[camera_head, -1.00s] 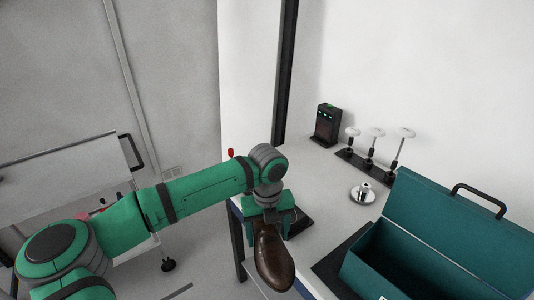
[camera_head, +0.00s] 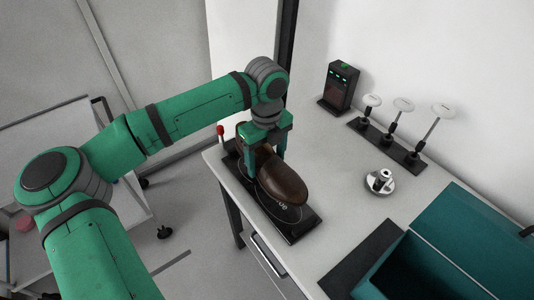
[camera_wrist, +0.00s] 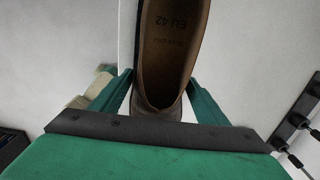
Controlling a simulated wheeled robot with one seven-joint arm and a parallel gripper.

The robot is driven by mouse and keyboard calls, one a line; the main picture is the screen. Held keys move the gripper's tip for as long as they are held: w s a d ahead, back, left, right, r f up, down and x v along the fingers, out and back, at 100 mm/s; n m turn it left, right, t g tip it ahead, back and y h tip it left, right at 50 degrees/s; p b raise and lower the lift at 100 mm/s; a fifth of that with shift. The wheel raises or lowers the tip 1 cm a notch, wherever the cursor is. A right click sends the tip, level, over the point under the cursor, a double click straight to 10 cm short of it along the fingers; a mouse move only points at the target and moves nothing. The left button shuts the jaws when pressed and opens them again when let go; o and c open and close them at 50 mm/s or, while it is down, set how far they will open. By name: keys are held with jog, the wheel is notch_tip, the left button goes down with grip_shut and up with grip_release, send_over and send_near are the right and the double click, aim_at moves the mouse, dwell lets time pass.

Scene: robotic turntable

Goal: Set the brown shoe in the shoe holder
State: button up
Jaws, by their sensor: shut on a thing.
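The brown shoe (camera_head: 283,182) is held above or on a black plate (camera_head: 291,230) with a pale curved outline, near the table's left edge. I cannot tell if it touches the plate. Its toe points toward the lower right of the head view. My gripper (camera_head: 266,158) is shut on the shoe near its heel, from above. In the wrist view, the shoe (camera_wrist: 165,100) stands between my two green fingers, and its insole reads "EU 42". A black base (camera_head: 390,147) with three posts and white oval tops stands by the wall; I cannot tell which of these is the shoe holder.
A round metal piece (camera_head: 380,182) stands mid-table. A black box with green lights (camera_head: 340,87) is at the back. A dark teal open bin (camera_head: 455,225) and a dark mat (camera_head: 362,258) are at the lower right. A red-topped post (camera_head: 220,131) is at the left edge.

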jog(key=shift+s+a+f, duration=0.1)
jog(key=shift+s+f, duration=0.2)
jog(key=shift+f, duration=3.75)
jog(key=o, duration=1.4)
notch_tip(320, 180, up, 11)
jog(key=shift+f, duration=0.1)
